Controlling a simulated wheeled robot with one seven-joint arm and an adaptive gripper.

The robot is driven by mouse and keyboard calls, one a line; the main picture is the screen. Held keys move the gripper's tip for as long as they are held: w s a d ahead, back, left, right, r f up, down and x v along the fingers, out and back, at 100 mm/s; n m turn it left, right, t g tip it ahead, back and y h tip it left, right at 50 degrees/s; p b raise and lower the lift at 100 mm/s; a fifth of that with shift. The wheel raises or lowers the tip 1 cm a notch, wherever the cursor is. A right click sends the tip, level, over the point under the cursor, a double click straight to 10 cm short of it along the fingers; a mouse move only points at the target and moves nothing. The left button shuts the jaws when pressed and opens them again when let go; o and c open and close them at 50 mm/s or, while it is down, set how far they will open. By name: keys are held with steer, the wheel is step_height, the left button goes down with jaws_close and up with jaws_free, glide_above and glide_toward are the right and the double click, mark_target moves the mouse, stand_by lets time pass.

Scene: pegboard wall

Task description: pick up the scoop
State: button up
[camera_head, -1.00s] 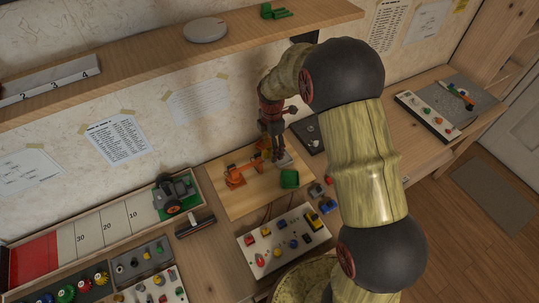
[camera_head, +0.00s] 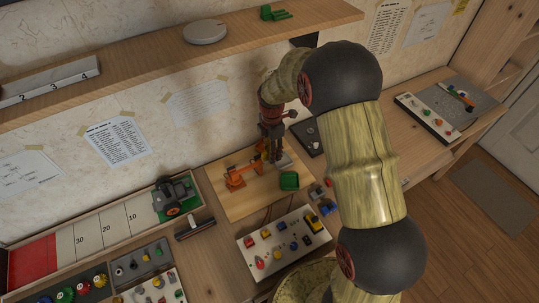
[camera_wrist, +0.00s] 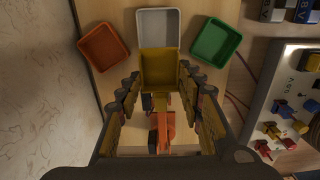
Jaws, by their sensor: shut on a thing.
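The yellow scoop (camera_wrist: 158,72) sits between the fingertips of my gripper (camera_wrist: 161,92) in the wrist view, its open bowl facing the camera. My gripper is shut on it, one finger on each side. In the head view my gripper (camera_head: 273,150) points down over the wooden board, and the scoop is mostly hidden there. An orange piece (camera_wrist: 163,130) lies below the scoop in the wrist view; whether they touch is unclear.
A grey-white tray (camera_wrist: 158,27), an orange tray (camera_wrist: 103,47) and a green tray (camera_wrist: 215,42) stand close by. A panel with several coloured parts (camera_head: 283,243) lies in front of the wooden board (camera_head: 222,205). A shelf (camera_head: 180,55) overhangs behind.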

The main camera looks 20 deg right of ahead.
steer(key=shift+r, duration=0.15)
steer(key=shift+r+p, duration=0.3)
steer(key=shift+r, duration=0.35)
steer(key=s+d+r+p, duration=0.2)
steer(key=s+r+p, duration=0.2)
steer(key=s+r, duration=0.7)
steer(key=s, duration=0.3)
steer(key=shift+r, duration=0.25)
